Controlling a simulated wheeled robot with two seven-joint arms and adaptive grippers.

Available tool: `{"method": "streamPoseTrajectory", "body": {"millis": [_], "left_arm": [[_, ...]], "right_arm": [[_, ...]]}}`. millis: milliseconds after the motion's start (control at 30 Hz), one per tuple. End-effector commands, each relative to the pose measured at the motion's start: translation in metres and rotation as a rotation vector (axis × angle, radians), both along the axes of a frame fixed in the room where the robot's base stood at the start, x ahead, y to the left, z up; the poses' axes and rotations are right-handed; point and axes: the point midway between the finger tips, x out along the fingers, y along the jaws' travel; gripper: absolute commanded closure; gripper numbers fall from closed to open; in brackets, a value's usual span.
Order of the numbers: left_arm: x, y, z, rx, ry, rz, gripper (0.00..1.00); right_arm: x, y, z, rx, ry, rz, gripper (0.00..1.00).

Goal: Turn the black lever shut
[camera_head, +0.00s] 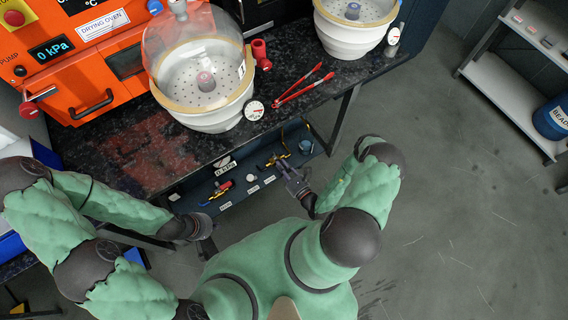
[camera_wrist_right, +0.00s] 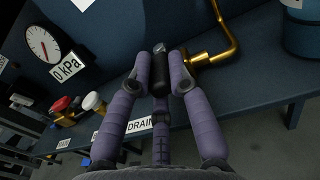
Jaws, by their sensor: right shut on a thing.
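The black lever (camera_wrist_right: 160,77) stands in the middle of the right wrist view, beside a brass pipe (camera_wrist_right: 225,40) on the blue shelf. A label reading DRAIN (camera_wrist_right: 139,125) is below it. My right gripper (camera_wrist_right: 160,62) has its purple fingers closed around the lever, one on each side. In the head view my right gripper (camera_head: 291,180) is at the front of the shelf under the bench, and the lever is too small to make out there. My left gripper (camera_head: 206,244) is low at the left, mostly hidden by its dark wrist, so its fingers cannot be read.
A dial gauge (camera_wrist_right: 43,44) and a 0 kPa label (camera_wrist_right: 69,66) are left of the lever. A red-handled valve (camera_wrist_right: 62,104) and a white-topped fitting (camera_wrist_right: 93,101) stand nearby. Above is the dark bench (camera_head: 160,150) with a glass desiccator (camera_head: 200,85) and red tongs (camera_head: 302,85).

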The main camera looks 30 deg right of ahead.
Motion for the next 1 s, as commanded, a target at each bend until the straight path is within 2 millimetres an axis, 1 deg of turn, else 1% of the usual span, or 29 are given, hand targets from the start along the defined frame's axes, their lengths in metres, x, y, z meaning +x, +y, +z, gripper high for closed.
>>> {"method": "streamPoseTrajectory", "body": {"millis": [33,200,500,533,600,900,1000], "left_arm": [[0.0000,0.0000,0.0034,0.000,0.000,0.000,1.00],[0.0000,0.0000,0.0050,0.000,0.000,0.000,1.00],[-0.0001,0.0000,0.0046,0.000,0.000,0.000,1.00],[-0.0001,0.0000,0.0046,0.000,0.000,0.000,1.00],[-0.0001,0.0000,0.0046,0.000,0.000,0.000,1.00],[0.0000,0.0000,0.0044,0.000,0.000,0.000,1.00],[0.0001,0.0000,0.0044,0.000,0.000,0.000,1.00]], "right_arm": [[0.0011,0.0027,0.0041,0.000,-0.009,-0.021,1.00],[0.0005,0.0036,0.0032,-0.003,-0.010,-0.070,1.00],[0.0005,0.0033,0.0033,-0.003,-0.012,-0.073,1.00],[0.0005,0.0033,0.0033,-0.003,-0.012,-0.073,0.72],[0.0005,0.0034,0.0031,-0.003,-0.011,-0.073,0.57],[-0.0004,0.0035,0.0015,-0.002,-0.006,-0.074,0.57],[-0.0033,0.0031,0.0010,-0.002,-0.004,-0.074,0.57]]}}
